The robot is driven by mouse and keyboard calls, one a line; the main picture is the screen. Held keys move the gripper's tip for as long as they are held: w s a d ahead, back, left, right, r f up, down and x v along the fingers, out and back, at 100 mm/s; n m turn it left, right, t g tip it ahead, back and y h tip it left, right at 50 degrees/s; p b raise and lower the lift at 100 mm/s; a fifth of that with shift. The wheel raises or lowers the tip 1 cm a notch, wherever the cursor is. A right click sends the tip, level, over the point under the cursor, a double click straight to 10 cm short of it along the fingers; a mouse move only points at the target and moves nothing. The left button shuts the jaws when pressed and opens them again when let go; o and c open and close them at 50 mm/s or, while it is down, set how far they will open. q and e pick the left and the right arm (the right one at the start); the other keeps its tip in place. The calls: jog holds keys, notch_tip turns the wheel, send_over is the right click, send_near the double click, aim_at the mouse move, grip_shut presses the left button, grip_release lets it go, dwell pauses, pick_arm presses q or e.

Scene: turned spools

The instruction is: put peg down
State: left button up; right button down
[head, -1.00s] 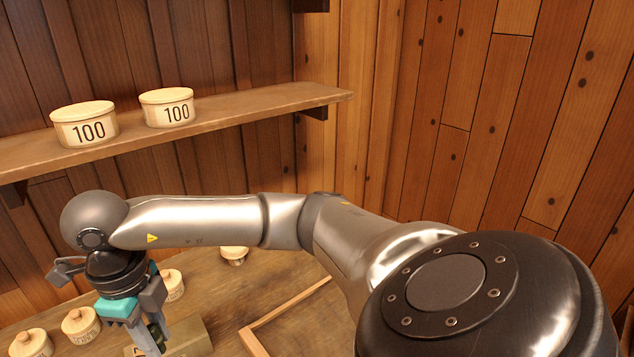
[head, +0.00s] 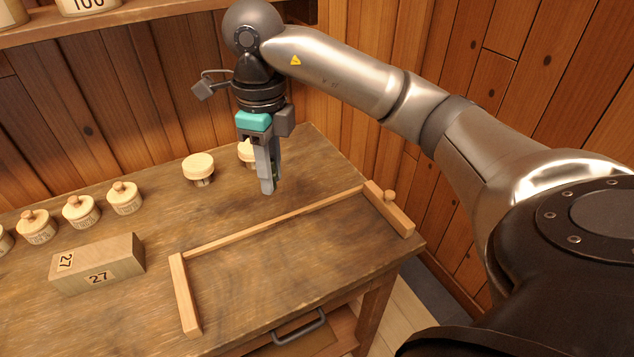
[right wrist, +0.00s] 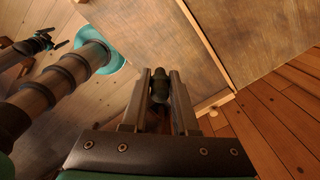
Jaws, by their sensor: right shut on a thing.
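My right gripper (head: 268,188) points down over the back right part of the wooden table (head: 130,230), just behind the long rail of a wooden frame. In the right wrist view its two fingers are shut on a dark green peg (right wrist: 160,88). In the head view the fingers mostly hide the peg. I cannot tell whether the peg touches the table. My left gripper is outside the head view; a small dark pronged shape at the left of the right wrist view may be it, too small to read.
A thin wooden frame (head: 270,222) lies on the table's right part, with a knob on its right bar. A block marked 27 (head: 98,264) lies to its left. The surface inside the frame is clear.

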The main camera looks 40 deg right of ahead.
jog(key=shift+d+f, duration=0.1)
jog(key=shift+f, duration=0.35)
jog(key=b, duration=0.3)
send_over(283, 258)
notch_tip(283, 258, down, 14)
jog(key=shift+f, duration=2.55)
jog(key=shift+f, duration=0.1)
jog(key=c, duration=0.7)
grip_release()
jog(key=shift+b, duration=0.3)
notch_tip(283, 258, up, 12)
jog(key=shift+r+p, duration=0.15)
jog(key=shift+p, duration=0.85)
